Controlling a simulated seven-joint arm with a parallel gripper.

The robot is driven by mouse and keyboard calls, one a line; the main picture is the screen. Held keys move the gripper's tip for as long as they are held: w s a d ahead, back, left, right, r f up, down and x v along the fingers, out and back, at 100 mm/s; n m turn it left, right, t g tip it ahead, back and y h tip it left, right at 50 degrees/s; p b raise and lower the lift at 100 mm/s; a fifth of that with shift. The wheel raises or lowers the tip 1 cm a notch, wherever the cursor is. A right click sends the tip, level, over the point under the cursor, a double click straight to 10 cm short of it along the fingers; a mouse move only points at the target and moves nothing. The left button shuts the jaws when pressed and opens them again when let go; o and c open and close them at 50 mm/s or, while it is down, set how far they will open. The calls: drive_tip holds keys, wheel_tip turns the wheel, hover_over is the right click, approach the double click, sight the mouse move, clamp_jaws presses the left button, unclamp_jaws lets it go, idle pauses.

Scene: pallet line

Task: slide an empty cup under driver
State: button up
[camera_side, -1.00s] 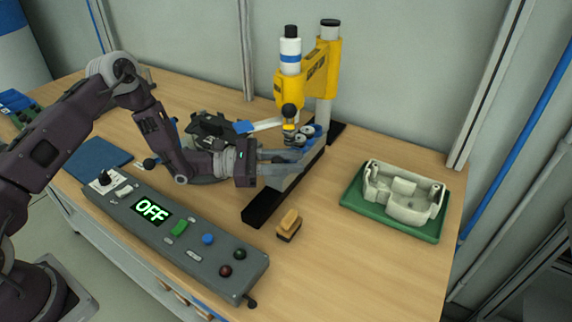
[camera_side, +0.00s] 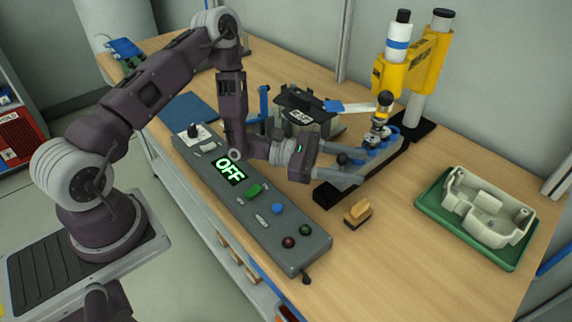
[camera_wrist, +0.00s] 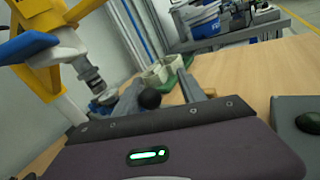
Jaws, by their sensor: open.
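The driver (camera_side: 400,68) is a yellow column tool with a white and blue cylinder, over a black rail (camera_side: 335,190). Its nose (camera_side: 379,120) points down; the driver (camera_wrist: 40,72) also shows at the left in the wrist view. Small blue-rimmed cups (camera_side: 384,141) sit on the rail close under the nose. I cannot tell which cup is empty or exactly aligned. My gripper (camera_side: 360,158) is open, its pale fingers reaching along the rail, short of the cups. A black ball knob (camera_side: 343,159) shows between the fingers, also in the wrist view (camera_wrist: 150,98).
A control box (camera_side: 262,215) reading OFF lies in front, below my wrist. A wooden-handled brush (camera_side: 358,211) lies right of the rail. A pale housing (camera_side: 487,210) sits on a green tray (camera_side: 433,203) at right.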

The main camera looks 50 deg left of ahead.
drive_tip(key=s+a, duration=0.6)
drive_tip(key=s, duration=0.4)
drive_tip(key=s+d+r+m+g, duration=0.7)
drive_tip(key=s+r+m+g, duration=0.3)
drive_tip(key=r+m+g, duration=0.2)
drive_tip(key=shift+s+d+r+m, duration=0.25)
drive_tip(key=shift+r+m, duration=0.2)
drive_tip(key=shift+m, duration=0.25)
